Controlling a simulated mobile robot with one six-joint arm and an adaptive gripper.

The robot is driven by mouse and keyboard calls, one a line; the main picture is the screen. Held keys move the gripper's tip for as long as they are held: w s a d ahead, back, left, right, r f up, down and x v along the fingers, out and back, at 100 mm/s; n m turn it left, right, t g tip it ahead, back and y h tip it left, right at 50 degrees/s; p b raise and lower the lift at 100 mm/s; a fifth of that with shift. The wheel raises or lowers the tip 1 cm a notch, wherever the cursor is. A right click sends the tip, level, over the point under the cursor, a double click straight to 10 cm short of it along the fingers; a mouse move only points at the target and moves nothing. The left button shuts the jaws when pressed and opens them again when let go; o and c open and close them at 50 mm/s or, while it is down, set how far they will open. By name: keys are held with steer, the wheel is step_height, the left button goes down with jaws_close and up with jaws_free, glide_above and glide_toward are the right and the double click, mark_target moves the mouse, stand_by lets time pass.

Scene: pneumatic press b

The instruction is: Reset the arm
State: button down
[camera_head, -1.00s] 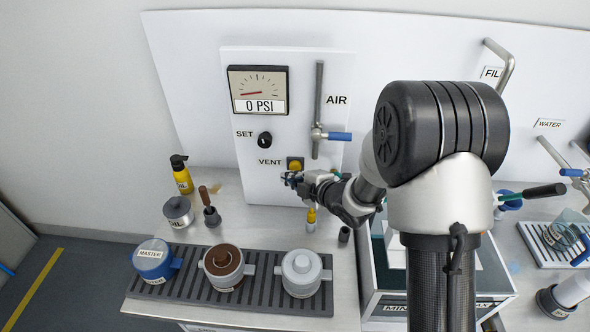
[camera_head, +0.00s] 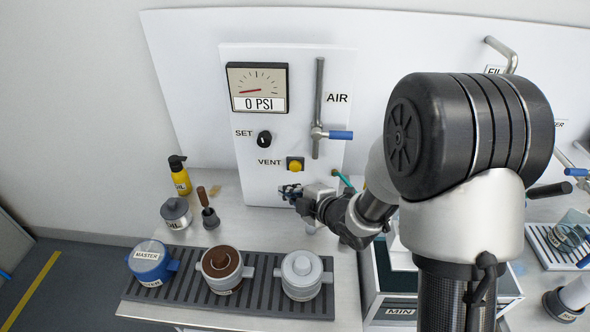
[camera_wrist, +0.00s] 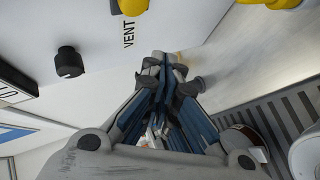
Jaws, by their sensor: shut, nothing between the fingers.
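My gripper (camera_head: 290,192) is in front of the white press panel (camera_head: 230,130), just below the yellow VENT button (camera_head: 295,164). In the wrist view my gripper (camera_wrist: 165,62) has its fingers together with nothing between them. The VENT button also shows at the top of the wrist view (camera_wrist: 132,5), apart from the fingers. My arm comes in from the right and hides part of the bench behind it.
The gauge (camera_head: 257,88) reads 0 PSI, beside the blue-tipped AIR lever (camera_head: 340,135). The black SET knob (camera_head: 264,138) is left of it. A blue MASTER pot (camera_head: 150,262), a brown-topped pot (camera_head: 222,268) and a grey pot (camera_head: 301,274) stand on the slatted tray (camera_head: 190,298).

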steer(key=s+d+r+m+h, duration=0.4)
steer(key=d+r+m, duration=0.2)
steer(key=d, duration=0.1)
steer(key=s+d+r+m+h, duration=0.3)
steer(key=d+r+m, duration=0.2)
steer(key=d, duration=0.3)
steer(key=s+d+r+m+g+h, duration=0.1)
steer(key=s+m+g, duration=0.4)
steer(key=s+m, duration=0.6)
steer(key=s+d+r, duration=0.1)
steer(key=s+r, duration=0.1)
steer(key=s, duration=1.1)
steer(key=shift+s+g, duration=0.3)
steer(key=shift+s, duration=0.1)
